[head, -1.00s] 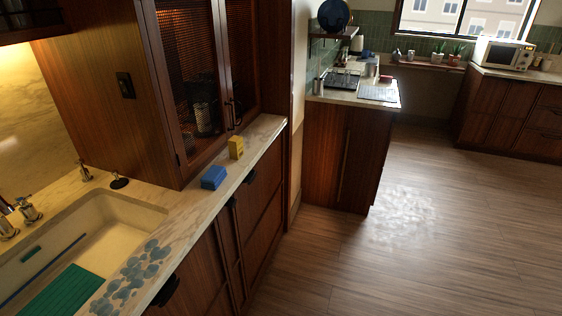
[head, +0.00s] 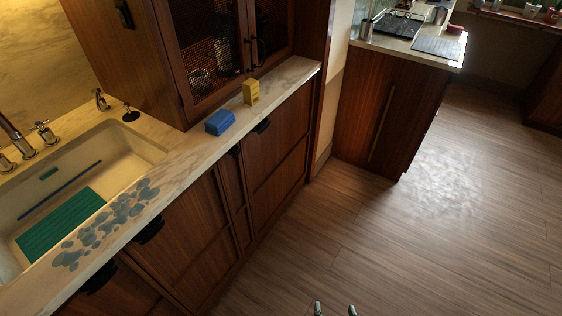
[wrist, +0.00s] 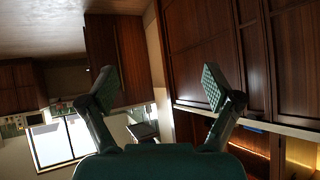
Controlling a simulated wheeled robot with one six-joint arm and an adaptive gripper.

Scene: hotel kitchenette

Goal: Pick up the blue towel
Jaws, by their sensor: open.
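A small blue folded item (head: 220,121), which looks like the blue towel, lies on the marble counter in front of the mesh-door cabinet. A yellow block-like item (head: 251,91) stands just beyond it to the right. My gripper (head: 335,309) shows only as two fingertips at the bottom edge of the head view, over the floor and well apart from the towel. In the wrist view my gripper (wrist: 157,88) is open and empty, its two padded fingers spread wide.
A sink (head: 105,165) with a green mat (head: 60,222) lies left of the towel. Grey-blue pebble-like patches (head: 105,225) cover the counter's front edge. The cabinet (head: 205,60) rises close behind the towel. The wooden floor (head: 390,250) on the right is clear.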

